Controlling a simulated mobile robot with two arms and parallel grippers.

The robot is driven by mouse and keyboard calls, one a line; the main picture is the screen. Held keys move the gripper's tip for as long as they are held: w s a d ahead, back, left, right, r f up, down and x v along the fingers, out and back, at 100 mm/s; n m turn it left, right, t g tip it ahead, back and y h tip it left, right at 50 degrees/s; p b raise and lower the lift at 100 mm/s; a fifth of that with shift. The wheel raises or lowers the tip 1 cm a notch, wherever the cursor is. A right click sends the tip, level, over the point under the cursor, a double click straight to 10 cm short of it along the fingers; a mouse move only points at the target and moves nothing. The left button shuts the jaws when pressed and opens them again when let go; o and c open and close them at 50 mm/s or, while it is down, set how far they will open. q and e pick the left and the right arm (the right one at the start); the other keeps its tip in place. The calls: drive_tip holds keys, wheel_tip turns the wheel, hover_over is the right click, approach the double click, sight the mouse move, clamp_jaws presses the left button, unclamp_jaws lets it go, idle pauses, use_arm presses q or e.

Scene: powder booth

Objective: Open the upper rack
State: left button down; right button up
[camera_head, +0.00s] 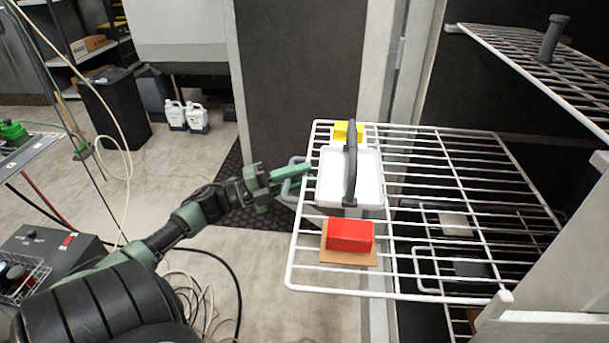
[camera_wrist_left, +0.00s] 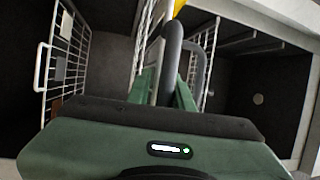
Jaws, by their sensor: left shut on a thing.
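A white wire rack (camera_head: 450,298) extends out from the dark cabinet, with its front edge toward my left arm. It carries a white tray (camera_head: 335,180) with a dark arched handle, a red block (camera_head: 350,236) on a brown board, and a yellow block (camera_head: 345,130). My left gripper (camera_head: 292,175) is at the rack's front edge, shut on the grey loop handle (camera_head: 287,192). The grey handle also shows in the left wrist view (camera_wrist_left: 203,62), between the green fingers. The fingers partly hide the grip. My right gripper is out of view.
Another wire rack (camera_head: 500,45) with a dark peg is higher at the right. Below the extended rack, a lower rack (camera_head: 430,285) holds light and dark pieces. A pale cabinet panel (camera_head: 570,270) stands close at the right. The floor (camera_head: 310,310) beside the rack shows cables at left.

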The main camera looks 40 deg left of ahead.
use_arm(q)
drive_tip(key=shift+w+a+r, duration=0.1)
drive_tip(key=shift+a+r, duration=0.05)
drive_tip(key=shift+r, duration=0.4)
drive_tip(key=c, duration=1.4)
unclamp_jaws()
drive_tip(key=shift+f, duration=0.15)
drive_tip(key=shift+f, duration=0.1)
drive_tip(key=p+v, duration=0.1)
drive_tip(key=v, duration=0.7)
drive_tip(key=shift+f, duration=0.1)
